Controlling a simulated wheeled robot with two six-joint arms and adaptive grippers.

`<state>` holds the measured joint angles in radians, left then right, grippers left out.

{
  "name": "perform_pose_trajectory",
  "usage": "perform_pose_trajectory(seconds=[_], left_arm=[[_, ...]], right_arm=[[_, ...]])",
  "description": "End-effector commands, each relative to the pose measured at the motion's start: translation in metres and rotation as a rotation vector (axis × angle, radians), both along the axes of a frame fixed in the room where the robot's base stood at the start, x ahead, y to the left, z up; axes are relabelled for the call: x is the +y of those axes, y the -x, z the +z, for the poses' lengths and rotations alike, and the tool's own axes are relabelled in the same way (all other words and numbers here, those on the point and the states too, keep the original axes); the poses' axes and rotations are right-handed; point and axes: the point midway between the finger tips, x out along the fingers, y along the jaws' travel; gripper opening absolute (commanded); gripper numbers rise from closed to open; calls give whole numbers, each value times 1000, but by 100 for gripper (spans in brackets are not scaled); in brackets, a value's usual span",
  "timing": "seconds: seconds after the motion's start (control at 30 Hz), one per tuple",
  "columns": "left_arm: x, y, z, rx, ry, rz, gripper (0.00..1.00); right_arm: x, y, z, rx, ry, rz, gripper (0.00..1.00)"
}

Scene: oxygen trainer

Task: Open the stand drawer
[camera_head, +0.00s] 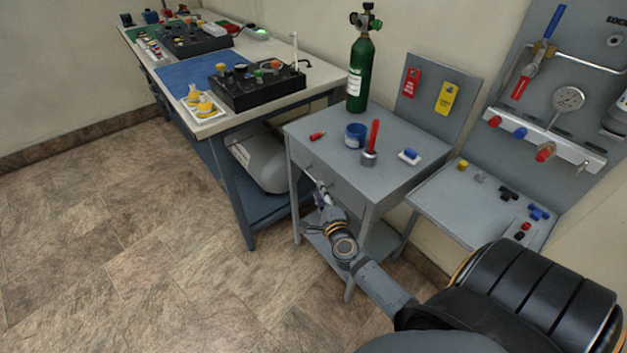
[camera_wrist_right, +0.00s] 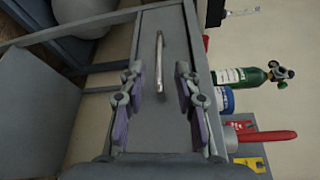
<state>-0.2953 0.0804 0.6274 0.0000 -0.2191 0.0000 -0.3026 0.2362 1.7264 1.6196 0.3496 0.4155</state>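The grey stand (camera_head: 395,178) is a small table with a drawer under its top. The drawer front (camera_head: 341,186) looks flush with the stand, so the drawer appears shut. In the right wrist view the drawer front (camera_wrist_right: 177,40) carries a slim metal bar handle (camera_wrist_right: 159,62). My right gripper (camera_head: 321,192) is in front of the drawer. In its wrist view the right gripper (camera_wrist_right: 160,82) is open, with purple-padded fingers apart on either side of the handle's line. My left gripper is not in view.
A green gas cylinder (camera_head: 361,75), a blue tin (camera_head: 355,135) and a red-handled tool (camera_head: 373,140) stand on the stand's top. A workbench (camera_head: 318,78) is to the left. A gauge panel (camera_head: 540,110) is to the right. The floor in front is clear.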

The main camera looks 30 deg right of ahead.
Motion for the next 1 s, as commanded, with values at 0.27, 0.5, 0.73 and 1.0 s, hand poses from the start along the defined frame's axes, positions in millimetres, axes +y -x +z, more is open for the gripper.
perform_pose_trajectory(seconds=[0.27,0.5,0.73,1.0], left_arm=[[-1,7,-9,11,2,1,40],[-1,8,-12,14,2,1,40],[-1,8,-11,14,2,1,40],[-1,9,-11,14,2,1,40]], right_arm=[[-17,-55,-6,0,3,1,32],[-23,-72,-7,1,4,1,32],[-23,-72,-7,2,3,1,31],[-23,-72,-7,2,3,1,0]])
